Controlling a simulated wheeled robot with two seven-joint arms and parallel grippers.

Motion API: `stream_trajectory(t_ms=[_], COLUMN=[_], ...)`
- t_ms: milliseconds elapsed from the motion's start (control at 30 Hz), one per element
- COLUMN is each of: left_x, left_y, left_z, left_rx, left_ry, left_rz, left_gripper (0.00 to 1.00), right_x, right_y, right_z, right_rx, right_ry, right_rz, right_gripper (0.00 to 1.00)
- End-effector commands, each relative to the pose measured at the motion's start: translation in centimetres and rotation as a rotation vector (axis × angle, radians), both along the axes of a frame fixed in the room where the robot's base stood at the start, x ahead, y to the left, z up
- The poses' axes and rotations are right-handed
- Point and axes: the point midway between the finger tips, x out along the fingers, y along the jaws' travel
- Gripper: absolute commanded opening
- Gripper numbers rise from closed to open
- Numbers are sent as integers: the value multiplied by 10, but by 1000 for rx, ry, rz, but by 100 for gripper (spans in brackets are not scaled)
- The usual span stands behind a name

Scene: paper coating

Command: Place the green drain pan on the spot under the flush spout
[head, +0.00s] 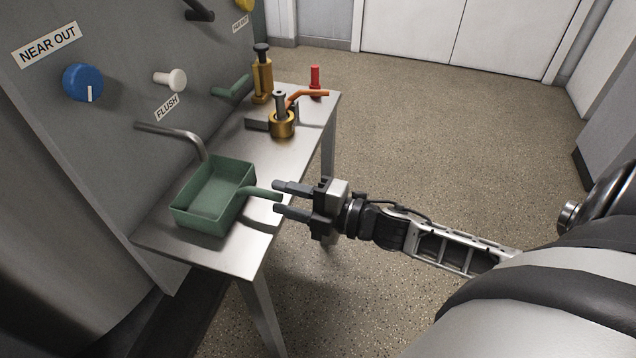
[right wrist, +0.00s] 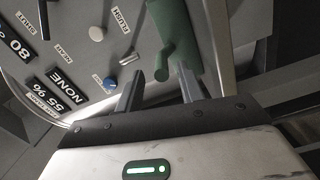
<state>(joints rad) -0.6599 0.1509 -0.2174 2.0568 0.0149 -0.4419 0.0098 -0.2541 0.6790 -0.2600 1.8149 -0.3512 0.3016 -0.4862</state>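The green drain pan (head: 208,213) stands upright on the metal shelf, its handle (head: 262,193) pointing right. The bent grey flush spout (head: 178,132) comes from the panel, and its down-turned end shows at the pan's back edge; I cannot tell how far over the pan it reaches. My right gripper (head: 277,199) is open, with its fingers on either side of the handle's end. In the right wrist view the pan (right wrist: 181,30) is ahead, and its handle end (right wrist: 162,72) shows between the two spread fingers. My left gripper is not in view.
The metal shelf (head: 232,258) has bare room in front of the pan. Behind it stand a brass fitting with an orange lever (head: 282,125), a brass bottle-like part (head: 262,80) and a red part (head: 315,80). A blue knob (head: 83,83) and white flush knob (head: 172,79) are on the panel.

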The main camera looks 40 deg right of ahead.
Motion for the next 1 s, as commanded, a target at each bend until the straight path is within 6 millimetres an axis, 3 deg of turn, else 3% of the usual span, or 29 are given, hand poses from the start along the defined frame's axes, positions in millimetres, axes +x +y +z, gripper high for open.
stream_trajectory(t_ms=[100, 300, 567, 667, 833, 1000], left_x=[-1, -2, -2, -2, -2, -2], left_y=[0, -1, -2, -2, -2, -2], left_z=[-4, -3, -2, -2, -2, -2], left_rx=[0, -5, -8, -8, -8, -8], left_ry=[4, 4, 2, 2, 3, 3], left_rz=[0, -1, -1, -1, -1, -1], left_gripper=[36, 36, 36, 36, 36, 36], right_x=[-23, -50, -65, -70, -98, -125], right_y=[-15, -33, -40, -29, 14, 58], right_z=[-2, 0, -8, -34, -91, -117], right_rx=[-1, -1, 74, 282, 738, 1005], right_ry=[5, 3, 67, 260, 710, 1006], right_rz=[0, 1, -59, -221, -526, -686], right_gripper=[38, 38, 38, 38, 38, 38])
